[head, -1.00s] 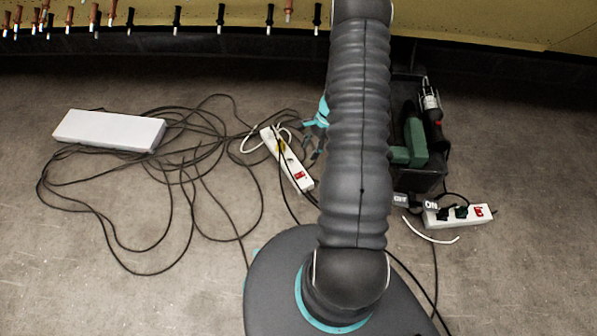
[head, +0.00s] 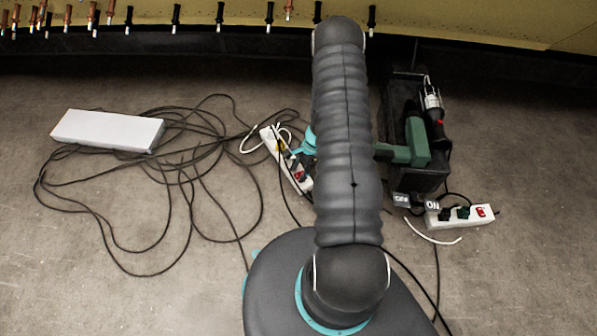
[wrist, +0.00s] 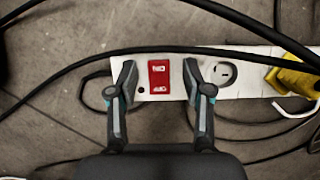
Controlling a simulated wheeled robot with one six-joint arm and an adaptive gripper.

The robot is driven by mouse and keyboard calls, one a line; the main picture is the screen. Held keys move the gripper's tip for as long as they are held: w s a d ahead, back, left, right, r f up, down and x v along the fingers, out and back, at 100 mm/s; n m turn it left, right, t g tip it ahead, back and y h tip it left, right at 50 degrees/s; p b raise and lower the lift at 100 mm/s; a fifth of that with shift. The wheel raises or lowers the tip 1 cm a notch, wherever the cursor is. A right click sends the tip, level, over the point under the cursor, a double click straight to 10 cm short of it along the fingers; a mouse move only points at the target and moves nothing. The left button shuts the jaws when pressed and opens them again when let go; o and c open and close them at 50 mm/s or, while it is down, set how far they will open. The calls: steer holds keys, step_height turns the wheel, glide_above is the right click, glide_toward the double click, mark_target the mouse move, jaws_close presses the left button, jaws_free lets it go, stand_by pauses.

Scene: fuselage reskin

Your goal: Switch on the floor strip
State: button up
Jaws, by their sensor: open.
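A white power strip (head: 269,138) lies on the floor left of my arm in the head view, among black cables. It also shows in the wrist view (wrist: 245,77), running across the picture. Its red switch (wrist: 159,77) is marked with small lettering; which side is pressed I cannot tell. My gripper (wrist: 160,90) is open over the strip, one finger on each side of the switch. Nothing is between the fingers except the view of the switch; contact is unclear. A yellow plug (wrist: 285,82) sits right of a free round socket (wrist: 225,73).
A dark crate (head: 428,180) holds tools. A white box (head: 108,131) lies at left beside tangled cables (head: 190,170). A black cable (wrist: 75,68) crosses above the switch.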

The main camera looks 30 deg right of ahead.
jaws_close()
steer(key=shift+a+r+h+p, duration=0.15)
steer(key=shift+a+h+p, duration=0.1)
steer(key=shift+h+p, duration=0.65)
steer(key=shift+h, duration=0.5)
steer(key=shift+f, duration=0.2)
steer(key=shift+w, duration=0.1)
